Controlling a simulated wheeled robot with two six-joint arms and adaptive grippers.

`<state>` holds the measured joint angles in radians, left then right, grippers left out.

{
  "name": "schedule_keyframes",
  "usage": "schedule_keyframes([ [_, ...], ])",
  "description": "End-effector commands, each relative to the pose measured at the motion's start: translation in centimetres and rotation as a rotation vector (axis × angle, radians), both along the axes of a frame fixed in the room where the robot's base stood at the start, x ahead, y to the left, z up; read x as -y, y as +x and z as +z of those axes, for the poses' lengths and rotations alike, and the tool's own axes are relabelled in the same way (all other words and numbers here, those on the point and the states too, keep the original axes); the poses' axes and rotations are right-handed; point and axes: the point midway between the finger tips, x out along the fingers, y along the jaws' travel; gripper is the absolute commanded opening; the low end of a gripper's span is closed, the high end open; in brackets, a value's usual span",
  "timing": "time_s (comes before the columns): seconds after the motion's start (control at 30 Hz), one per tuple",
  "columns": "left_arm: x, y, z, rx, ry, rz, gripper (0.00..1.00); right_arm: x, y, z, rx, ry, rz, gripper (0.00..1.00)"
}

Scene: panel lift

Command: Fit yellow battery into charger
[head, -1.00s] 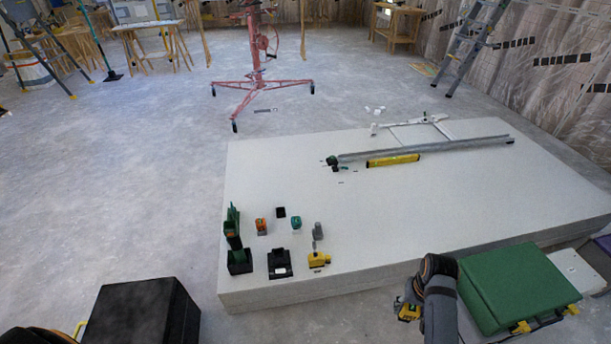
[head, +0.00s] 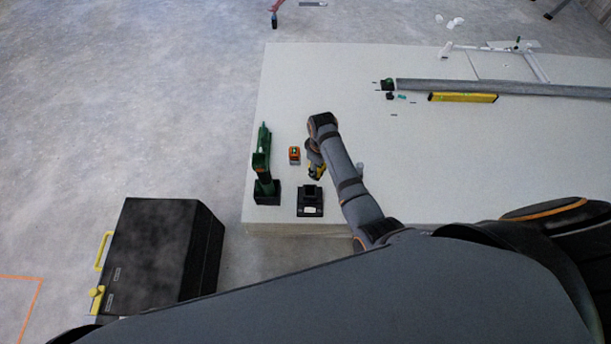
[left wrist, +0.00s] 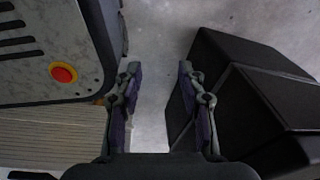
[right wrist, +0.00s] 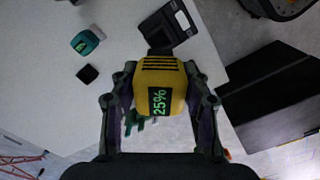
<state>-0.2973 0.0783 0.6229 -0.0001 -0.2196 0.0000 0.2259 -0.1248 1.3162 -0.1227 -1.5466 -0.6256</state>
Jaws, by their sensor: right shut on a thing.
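The yellow battery (right wrist: 160,85), showing "25%" in green, sits between the fingers of my right gripper (right wrist: 160,105), which is shut on it. In the head view the yellow battery (head: 316,171) is at the end of my right arm, just above the charger in the picture. The black charger (head: 310,206) with a white label lies near the panel's front edge; it also shows in the right wrist view (right wrist: 165,28), beyond the battery and apart from it. My left gripper (left wrist: 158,95) is open and empty above the floor.
A green tool (head: 262,158) stands in a black base left of the charger. An orange battery (head: 294,155) is behind it. A teal battery (right wrist: 85,42) and a black block (right wrist: 88,73) lie on the white panel (head: 330,75). A black case (head: 150,250) stands on the floor.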

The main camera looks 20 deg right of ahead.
Motion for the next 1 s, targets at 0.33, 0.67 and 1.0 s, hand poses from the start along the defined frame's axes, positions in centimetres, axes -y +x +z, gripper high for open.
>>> schedule_keyframes([
  [0.33, 0.0, -1.2, -5.5, -0.020, 0.001, 0.000, 0.40, -2.0, 2.6, -8.7, 0.004, 0.000, 0.623, 0.09],
  [0.67, 0.0, 0.5, -6.9, 0.008, 0.001, 0.000, 0.40, -2.0, 2.6, -10.2, 0.003, 0.000, 0.636, 0.09],
  [1.0, -0.3, 2.3, -8.6, 0.005, 0.005, -0.001, 0.40, -2.0, 2.6, -12.3, 0.004, 0.000, 0.634, 0.09],
])
